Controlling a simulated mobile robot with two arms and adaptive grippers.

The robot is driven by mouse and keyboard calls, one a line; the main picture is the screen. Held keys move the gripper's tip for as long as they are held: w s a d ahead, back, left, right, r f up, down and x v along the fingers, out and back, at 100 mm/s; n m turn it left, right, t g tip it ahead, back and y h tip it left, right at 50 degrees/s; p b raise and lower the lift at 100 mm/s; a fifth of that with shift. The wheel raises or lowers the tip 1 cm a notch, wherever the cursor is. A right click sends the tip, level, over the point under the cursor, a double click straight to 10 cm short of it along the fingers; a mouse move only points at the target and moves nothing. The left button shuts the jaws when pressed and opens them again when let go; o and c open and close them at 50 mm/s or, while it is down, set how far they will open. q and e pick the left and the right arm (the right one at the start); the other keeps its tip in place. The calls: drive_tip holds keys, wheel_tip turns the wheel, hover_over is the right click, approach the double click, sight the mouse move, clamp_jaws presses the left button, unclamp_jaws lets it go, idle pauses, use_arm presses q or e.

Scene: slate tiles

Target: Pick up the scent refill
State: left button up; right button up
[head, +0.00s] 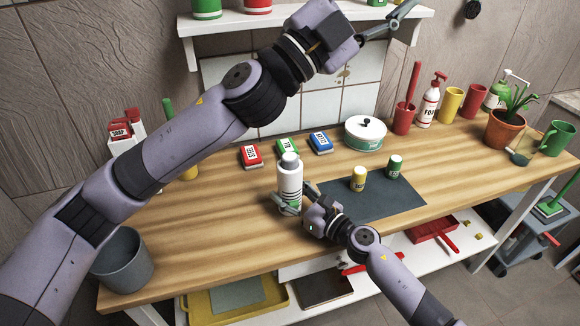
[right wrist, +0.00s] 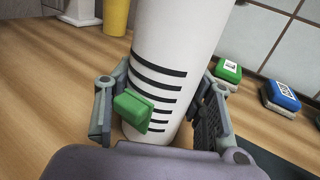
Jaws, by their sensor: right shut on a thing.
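A white bottle (head: 290,180) with a grey cap stands upright on the wooden table, left of the dark mat. No label naming it as the scent refill can be read. My right gripper (head: 293,204) is shut on its lower part. In the right wrist view the white bottle (right wrist: 178,60) shows black stripes, with the fingers of the right gripper (right wrist: 158,115) on both sides and a green block at its front. A small yellow can (head: 358,179) and a small green can (head: 395,167) stand on the mat. My left gripper (head: 390,20) is raised near the shelf, its opening unclear.
Red, green and blue boxes (head: 321,142) lie behind the bottle. A white-lidded tin (head: 365,134) stands at the back. A grey bin (head: 122,262) is at the left. The dark mat (head: 385,207) is clear at its front right.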

use_arm(q)
drive_tip(key=s+d+f+m+g, duration=0.4)
drive_tip(key=s+d+m+g, duration=0.15)
drive_tip(key=m+g, duration=0.5)
drive_tip(key=m+t+y, duration=0.2)
drive_tip(key=m+y, duration=0.4)
drive_tip(key=y, duration=1.4)
approach(289, 156)
drive_tip(key=f, duration=0.2)
drive_tip(key=shift+w+d+f+n, duration=0.3)
drive_tip(key=shift+w+d+n, duration=0.05)
drive_tip(key=shift+d, duration=0.05)
drive_tip(key=shift+x, duration=3.1)
drive_tip(key=shift+s+a, duration=0.1)
drive_tip(key=shift+s, duration=0.05)
drive_tip(key=c, duration=1.2)
